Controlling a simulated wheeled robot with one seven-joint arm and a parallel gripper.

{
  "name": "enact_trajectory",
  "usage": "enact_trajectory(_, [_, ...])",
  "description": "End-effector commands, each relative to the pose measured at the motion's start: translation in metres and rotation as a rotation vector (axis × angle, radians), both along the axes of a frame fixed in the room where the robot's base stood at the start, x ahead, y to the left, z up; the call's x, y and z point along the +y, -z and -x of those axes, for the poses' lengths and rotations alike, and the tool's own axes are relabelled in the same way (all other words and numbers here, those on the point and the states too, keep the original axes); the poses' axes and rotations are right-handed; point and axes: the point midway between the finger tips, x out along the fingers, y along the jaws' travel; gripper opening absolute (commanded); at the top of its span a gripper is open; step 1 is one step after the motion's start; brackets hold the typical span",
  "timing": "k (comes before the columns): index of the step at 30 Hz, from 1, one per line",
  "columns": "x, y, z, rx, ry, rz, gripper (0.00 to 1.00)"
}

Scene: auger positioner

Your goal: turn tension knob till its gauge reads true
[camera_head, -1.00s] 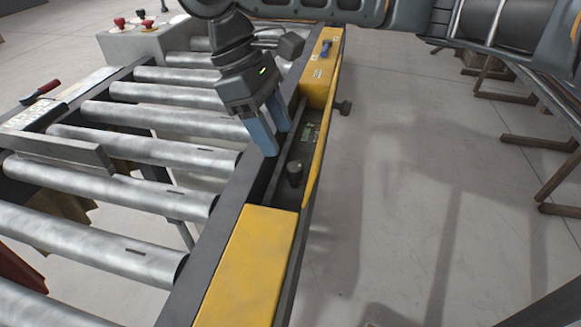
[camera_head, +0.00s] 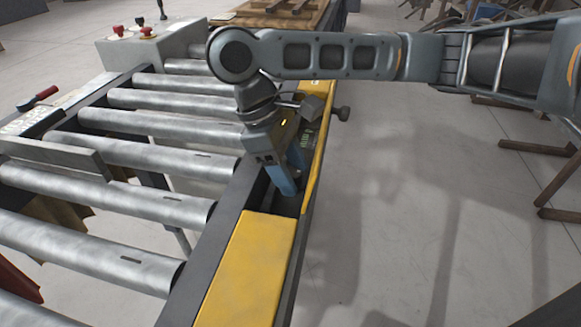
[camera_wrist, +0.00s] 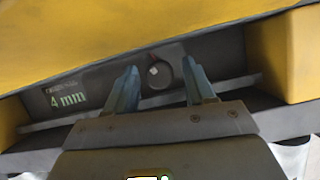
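The dark round knob (camera_wrist: 160,74) with a pale mark on its face sits in the recess between yellow covers in the wrist view. A small gauge display (camera_wrist: 67,99) to its left reads "4 mm"; the gauge also shows in the head view (camera_head: 308,139), too small to read. My gripper (camera_wrist: 160,68) is open, one finger on each side of the knob, with small gaps visible at both sides. In the head view my gripper (camera_head: 288,192) points down into the recess and largely hides the knob.
A yellow cover (camera_head: 250,265) lies in front of the recess, and a yellow rail (camera_head: 318,160) runs along its right. Metal rollers (camera_head: 140,152) fill the left. Open floor lies right.

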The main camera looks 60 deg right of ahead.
Motion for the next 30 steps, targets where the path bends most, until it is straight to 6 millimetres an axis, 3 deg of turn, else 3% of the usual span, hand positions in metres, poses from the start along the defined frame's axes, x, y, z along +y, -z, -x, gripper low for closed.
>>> enact_trajectory(2, [-0.0001,-0.0001,-0.0001,0.0,0.0,0.0,0.46])
enact_trajectory(16, [-0.0003,-0.0003,-0.0002,0.0,0.001,0.0,0.01])
enact_trajectory(22, [0.0003,-0.0034,0.0,-0.001,-0.074,0.001,0.01])
enact_trajectory(30, [0.0014,-0.0021,0.0004,-0.002,-0.348,0.001,0.01])
